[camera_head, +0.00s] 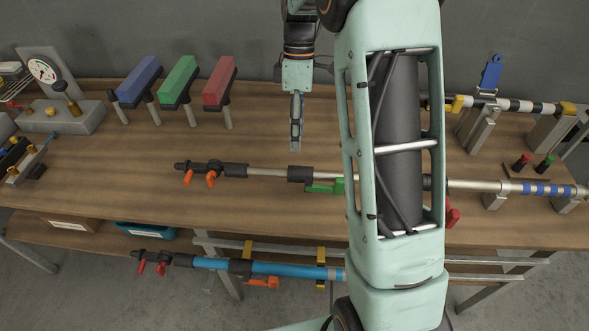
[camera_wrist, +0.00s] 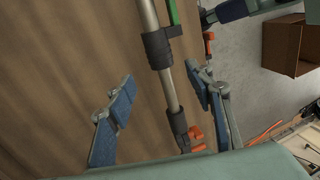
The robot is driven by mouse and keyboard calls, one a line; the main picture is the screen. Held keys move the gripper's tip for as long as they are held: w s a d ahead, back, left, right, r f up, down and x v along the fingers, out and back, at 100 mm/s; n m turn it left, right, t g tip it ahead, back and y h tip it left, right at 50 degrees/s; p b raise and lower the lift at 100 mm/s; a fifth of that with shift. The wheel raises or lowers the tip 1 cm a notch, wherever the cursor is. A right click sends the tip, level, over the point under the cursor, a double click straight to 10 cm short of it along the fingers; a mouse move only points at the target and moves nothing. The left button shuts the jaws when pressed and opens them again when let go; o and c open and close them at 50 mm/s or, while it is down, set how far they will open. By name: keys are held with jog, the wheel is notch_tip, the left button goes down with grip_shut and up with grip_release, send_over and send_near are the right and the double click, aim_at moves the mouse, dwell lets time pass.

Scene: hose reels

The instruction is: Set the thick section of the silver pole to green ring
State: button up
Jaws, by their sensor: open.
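The silver pole (camera_head: 265,172) lies left to right across the table, its middle hidden behind my arm. Its left end has black grips and orange knobs (camera_head: 211,178). A black collar (camera_head: 300,174) with a green lever (camera_head: 325,187) sits left of my arm. A red lever (camera_head: 453,214) shows to the right, then the thick section with blue bands (camera_head: 535,188). I cannot make out a green ring. My gripper (camera_head: 296,147) is open. In the wrist view the pole (camera_wrist: 170,90) runs between the spread fingers (camera_wrist: 160,92), with the collar (camera_wrist: 158,48) ahead; contact is not visible.
A banded pole (camera_head: 520,105) rests on metal stands at the back right. Blue, green and red blocks (camera_head: 180,82) stand on posts at back left, beside a gauge unit (camera_head: 60,110). A blue pole (camera_head: 285,269) lies in front, lower down.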

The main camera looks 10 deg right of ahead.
aim_at(294, 167)
jog(key=x, duration=1)
jog(key=shift+f+p, duration=0.2)
jog(key=shift+p, duration=0.15)
grip_shut()
jog(key=shift+a, duration=0.1)
